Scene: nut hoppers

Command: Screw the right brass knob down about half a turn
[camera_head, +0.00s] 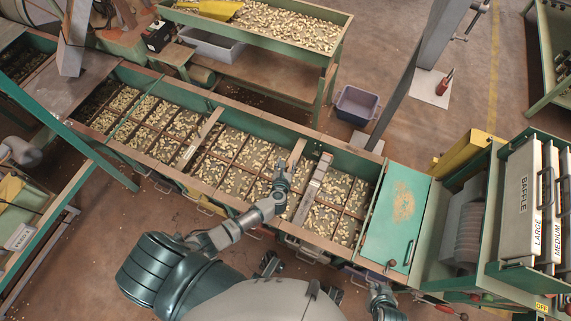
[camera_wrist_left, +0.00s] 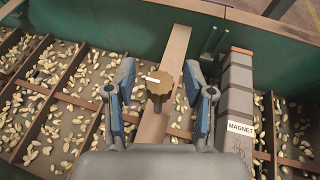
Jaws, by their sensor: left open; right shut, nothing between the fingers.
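The brass knob (camera_wrist_left: 160,85) sits on a wooden slat (camera_wrist_left: 176,55) that crosses the nut bed. It is lobed, with a small white mark on its upper side. In the left wrist view the open left gripper (camera_wrist_left: 160,97) has one finger on each side of the knob, with a visible gap at both sides. In the head view my left gripper (camera_head: 282,178) reaches over the same slat (camera_head: 297,151), and I cannot make out the knob there. My right gripper (camera_head: 381,296) is low at the bottom edge, shut and empty, away from the slat.
A grey magnet bar (camera_wrist_left: 236,100) labelled MAGNET stands close right of the left gripper. The green hopper wall (camera_wrist_left: 110,25) rises behind the slat. Nuts lie in divided compartments. A green lid (camera_head: 398,217) covers the section at right.

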